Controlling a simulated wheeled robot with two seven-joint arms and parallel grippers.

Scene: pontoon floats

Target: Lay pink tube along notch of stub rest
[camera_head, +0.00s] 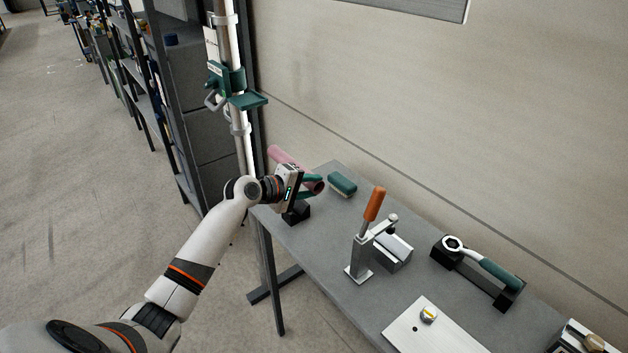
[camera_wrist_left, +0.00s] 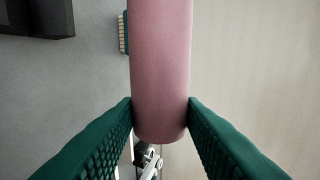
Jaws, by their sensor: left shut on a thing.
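The pink tube (camera_head: 283,156) is held above the far-left end of the bench. My left gripper (camera_head: 312,186) is shut on it, with green fingers on either side near one end. In the left wrist view the tube (camera_wrist_left: 160,65) runs from the top edge down between the fingers. A small black block (camera_head: 297,213) stands on the bench below the gripper, partly hidden by it. A grey block (camera_head: 392,252) sits beside the clamp. I cannot tell for sure which block is the stub rest, and no notch shows clearly. My right gripper is out of view.
A green brush (camera_head: 342,184) lies just right of the tube. An orange-handled clamp (camera_head: 373,205) stands upright mid-bench (camera_head: 325,260). A ratchet tool (camera_head: 485,268) rests on a black holder farther right. A white plate (camera_head: 405,330) lies in front. The wall borders the bench's back.

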